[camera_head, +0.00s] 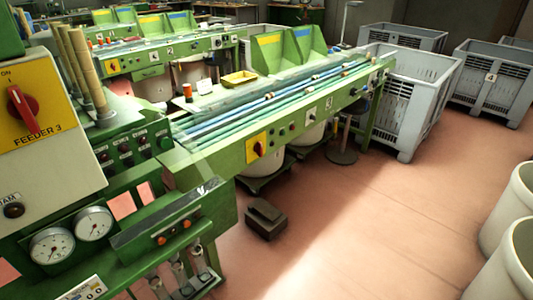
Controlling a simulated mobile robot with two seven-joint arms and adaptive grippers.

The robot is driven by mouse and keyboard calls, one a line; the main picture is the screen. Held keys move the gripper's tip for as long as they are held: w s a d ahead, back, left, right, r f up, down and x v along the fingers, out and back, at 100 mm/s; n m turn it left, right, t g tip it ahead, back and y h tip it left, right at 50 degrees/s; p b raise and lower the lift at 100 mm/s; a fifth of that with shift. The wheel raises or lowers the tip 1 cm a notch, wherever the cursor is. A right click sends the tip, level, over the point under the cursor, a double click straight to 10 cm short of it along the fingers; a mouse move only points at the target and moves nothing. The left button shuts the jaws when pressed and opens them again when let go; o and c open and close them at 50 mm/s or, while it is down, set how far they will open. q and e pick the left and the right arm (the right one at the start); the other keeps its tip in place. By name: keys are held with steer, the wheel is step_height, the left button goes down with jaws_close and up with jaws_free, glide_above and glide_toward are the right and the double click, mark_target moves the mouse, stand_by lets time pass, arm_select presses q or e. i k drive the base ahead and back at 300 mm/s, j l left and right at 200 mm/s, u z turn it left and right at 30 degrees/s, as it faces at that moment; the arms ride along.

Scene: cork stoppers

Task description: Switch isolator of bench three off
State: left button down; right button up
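The long green bench (215,165) in the middle carries a small white number plate (311,115) that appears to read 3. Near its close end is a yellow isolator plate with a small red knob (258,148); its lettering and exact position are too small to read. A larger yellow plate marked FEEDER 3 (40,128) on a pale cabinet at the left has a red rotary handle (22,108), near upright and slightly tilted, with ON above it. Neither of my grippers is in view.
A dark box (265,219) lies on the floor before the bench. A green gauge console (150,222) stands at the near left. Grey crates (415,110) stand behind, and pale tubs (510,215) at the right edge. The reddish floor between is clear.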

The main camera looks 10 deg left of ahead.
mark_target(258, 148)
steer(key=i+l, duration=0.3)
steer(key=i+l+u, duration=0.1)
steer(key=i+l, duration=0.15)
steer(key=l, duration=0.3)
steer(key=i+l, duration=0.25)
steer(key=l, duration=0.15)
steer(key=i+l+u, duration=0.1)
steer(key=i+l, duration=0.15)
steer(key=l, duration=0.2)
